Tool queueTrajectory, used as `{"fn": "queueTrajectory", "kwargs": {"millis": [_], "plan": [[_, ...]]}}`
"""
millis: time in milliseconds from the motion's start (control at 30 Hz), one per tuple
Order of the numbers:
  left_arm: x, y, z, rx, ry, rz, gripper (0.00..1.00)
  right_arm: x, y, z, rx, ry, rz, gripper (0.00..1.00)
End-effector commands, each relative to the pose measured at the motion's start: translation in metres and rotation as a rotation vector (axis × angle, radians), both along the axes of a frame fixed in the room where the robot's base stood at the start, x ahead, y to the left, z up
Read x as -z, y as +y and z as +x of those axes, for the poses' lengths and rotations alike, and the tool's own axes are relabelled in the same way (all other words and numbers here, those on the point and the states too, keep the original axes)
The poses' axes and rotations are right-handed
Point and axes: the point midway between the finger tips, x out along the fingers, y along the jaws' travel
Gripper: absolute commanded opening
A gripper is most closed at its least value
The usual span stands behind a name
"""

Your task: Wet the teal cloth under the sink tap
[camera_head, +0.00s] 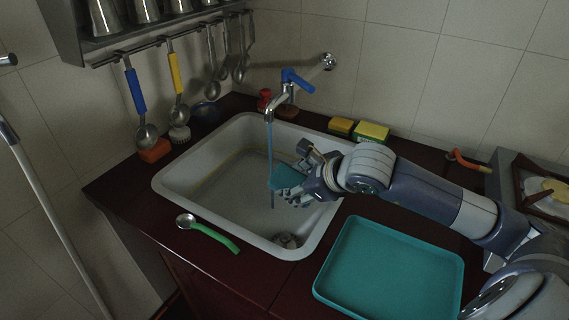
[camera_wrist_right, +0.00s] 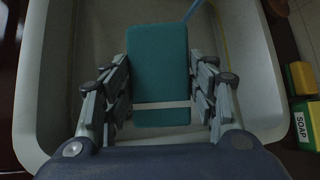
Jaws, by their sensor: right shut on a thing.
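My right gripper (camera_head: 296,172) is over the sink basin (camera_head: 168,178), shut on the teal cloth (camera_head: 284,180). In the right wrist view the cloth (camera_wrist_right: 157,65) is a flat teal block between the two fingers (camera_wrist_right: 160,90). The sink tap (camera_head: 277,104) has a blue lever and stands at the back of the basin. A thin blue stream of water (camera_head: 270,150) falls from its spout and passes at the cloth's left edge in the head view. In the wrist view the stream (camera_wrist_right: 192,10) meets the cloth's far right corner. My left gripper is out of view.
A teal tray (camera_head: 388,270) lies on the dark counter at front right. A green-handled spoon (camera_head: 208,232) lies by the basin's front left. Utensils hang from a rail (camera_head: 160,38) at the back left.

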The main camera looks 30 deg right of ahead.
Motion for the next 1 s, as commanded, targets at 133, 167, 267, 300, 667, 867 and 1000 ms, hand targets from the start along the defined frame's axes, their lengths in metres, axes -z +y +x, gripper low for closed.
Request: {"fn": "queueTrajectory", "kwargs": {"millis": [133, 167, 267, 300, 667, 867, 1000], "plan": [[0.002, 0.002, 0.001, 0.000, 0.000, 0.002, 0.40, -0.005, 0.002, -0.007, -0.002, -0.002, -0.001, 0.35], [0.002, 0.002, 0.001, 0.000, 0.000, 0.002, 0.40, -0.007, 0.002, -0.009, -0.001, -0.002, -0.001, 0.35], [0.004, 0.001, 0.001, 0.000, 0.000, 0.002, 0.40, -0.013, 0.004, -0.017, -0.002, -0.002, -0.002, 0.35], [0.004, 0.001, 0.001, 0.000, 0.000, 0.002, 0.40, -0.016, 0.005, -0.020, -0.001, -0.002, -0.002, 0.35], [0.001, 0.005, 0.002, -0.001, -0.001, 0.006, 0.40, -0.038, 0.012, -0.046, 0.000, 0.001, -0.001, 0.35], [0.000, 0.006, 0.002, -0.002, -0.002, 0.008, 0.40, -0.040, 0.012, -0.049, 0.001, -0.001, -0.001, 0.35], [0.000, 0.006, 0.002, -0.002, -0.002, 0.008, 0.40, -0.040, 0.012, -0.048, 0.000, 0.000, 0.000, 0.35]]}}
